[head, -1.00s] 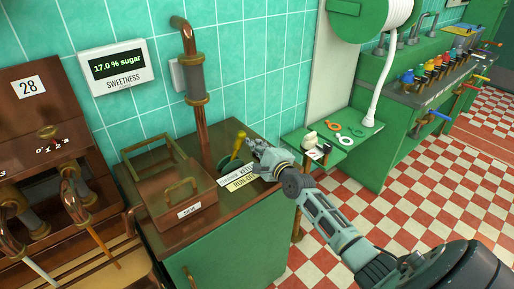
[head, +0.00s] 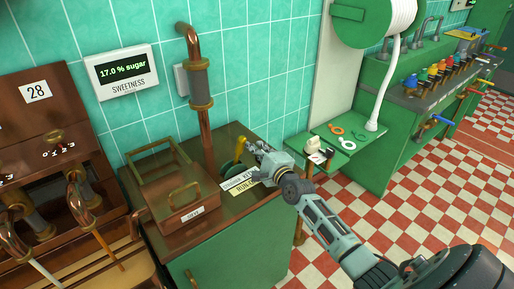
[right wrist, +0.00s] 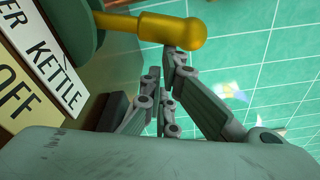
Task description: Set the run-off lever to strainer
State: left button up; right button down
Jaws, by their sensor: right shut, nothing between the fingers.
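The run-off lever (head: 240,141) is a yellow handle with a round knob on a green hub, at the back of the copper-topped counter. In the right wrist view the lever (right wrist: 155,28) spans the top, with its knob to the right. A white label plate (right wrist: 45,60) reads "...ER KETTLE", and a yellow plate (right wrist: 18,95) reads "...OFF". My right gripper (head: 250,146) is shut and empty beside the lever knob. In the right wrist view its fingertips (right wrist: 165,66) are just below the knob; I cannot tell whether they touch. My left gripper is not in view.
A copper box with a handle (head: 185,192) stands left of the lever. A vertical copper pipe (head: 199,85) rises behind it. The sweetness display (head: 122,70) reads 17.0 % sugar. A green shelf (head: 330,150) with small items is to the right.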

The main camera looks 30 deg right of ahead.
aim_at(244, 144)
jog(key=shift+a+r+n+p, duration=0.45)
jog(key=shift+a+r+n, duration=0.1)
jog(key=shift+r+n, duration=0.05)
jog(key=a+n, duration=0.1)
jog(key=a+r+n+p, duration=0.1)
jog(key=a+n+p, duration=0.1)
jog(key=shift+s+r+n+t, duration=0.15)
jog(key=shift+r+n+t, duration=0.15)
jog(key=shift+r, duration=0.05)
jog(key=shift+s+a+r+n+t+p, duration=0.1)
jog(key=shift+a+r+n+t+p, duration=0.1)
jog(key=shift+a+n, duration=0.9)
jog(key=shift+s+a+r+n+t+p, duration=0.1)
jog(key=shift+a+n+p, duration=0.05)
jog(key=shift+a+n, duration=0.9)
jog(key=shift+d+f, duration=0.1)
jog(key=shift+d, duration=0.1)
